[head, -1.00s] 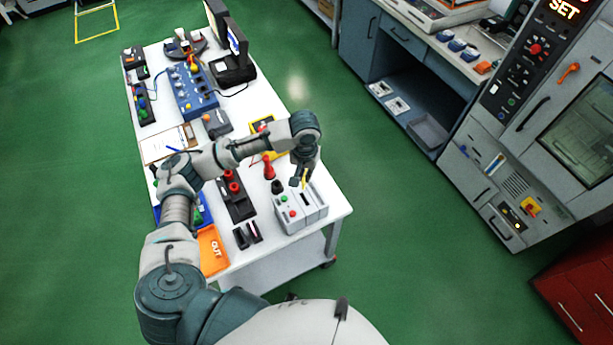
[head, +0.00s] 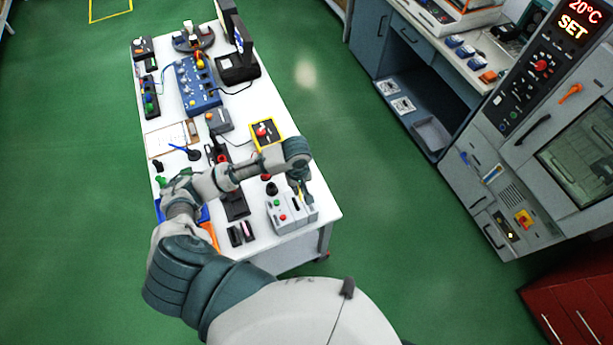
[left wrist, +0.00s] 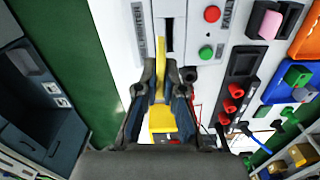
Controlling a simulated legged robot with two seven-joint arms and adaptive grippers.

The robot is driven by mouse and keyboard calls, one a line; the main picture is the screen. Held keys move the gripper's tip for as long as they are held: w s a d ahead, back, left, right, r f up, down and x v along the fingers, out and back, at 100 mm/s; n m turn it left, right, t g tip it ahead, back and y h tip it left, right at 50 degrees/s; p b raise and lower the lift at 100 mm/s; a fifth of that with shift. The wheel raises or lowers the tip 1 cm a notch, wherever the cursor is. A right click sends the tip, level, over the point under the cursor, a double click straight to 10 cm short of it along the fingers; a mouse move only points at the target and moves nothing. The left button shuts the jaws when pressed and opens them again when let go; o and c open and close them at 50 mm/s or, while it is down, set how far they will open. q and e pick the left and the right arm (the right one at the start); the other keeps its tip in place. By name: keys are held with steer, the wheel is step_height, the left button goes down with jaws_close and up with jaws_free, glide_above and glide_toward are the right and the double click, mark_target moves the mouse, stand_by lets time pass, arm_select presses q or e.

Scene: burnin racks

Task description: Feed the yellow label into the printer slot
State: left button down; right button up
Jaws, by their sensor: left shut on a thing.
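The label printer (head: 279,218) is a light grey box with red and green buttons at the near right corner of the white table. Its dark slot (left wrist: 170,35) shows in the left wrist view. My left gripper (head: 300,190) is shut on the yellow label (left wrist: 173,65) just above the printer; it also shows in the left wrist view (left wrist: 165,92). The label sticks out beyond the fingertips as a narrow strip. Its tip lies in line with the slot's near end; I cannot tell whether it has entered. My right gripper is not in view.
A black knob (head: 271,188) and a yellow box with a red button (head: 265,132) stand close to my left arm. A black holder with red knobs (left wrist: 235,95) is beside the printer. Green floor lies right of the table.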

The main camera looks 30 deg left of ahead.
arm_select(q)
steer(key=shift+n, duration=0.6)
steer(key=shift+s+a+f, duration=0.15)
steer(key=shift+s+f, duration=0.05)
steer(key=shift+f, duration=0.55)
steer(key=shift+s+a+f, duration=0.1)
steer(key=shift+s+f, duration=0.1)
steer(key=shift+f, duration=0.55)
steer(key=shift+s+a+f, duration=0.15)
steer(key=shift+s+f, duration=0.05)
steer(key=shift+f, duration=0.55)
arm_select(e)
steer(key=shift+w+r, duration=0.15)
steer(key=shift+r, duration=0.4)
arm_select(q)
steer(key=shift+a, duration=0.15)
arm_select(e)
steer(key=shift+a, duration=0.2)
arm_select(q)
steer(key=shift+r, duration=0.1)
steer(key=shift+f, duration=0.45)
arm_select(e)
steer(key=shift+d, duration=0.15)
arm_select(q)
steer(key=shift+f, duration=1.5)
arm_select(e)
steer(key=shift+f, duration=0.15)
arm_select(q)
steer(key=c, duration=1.2)
jaws_free()
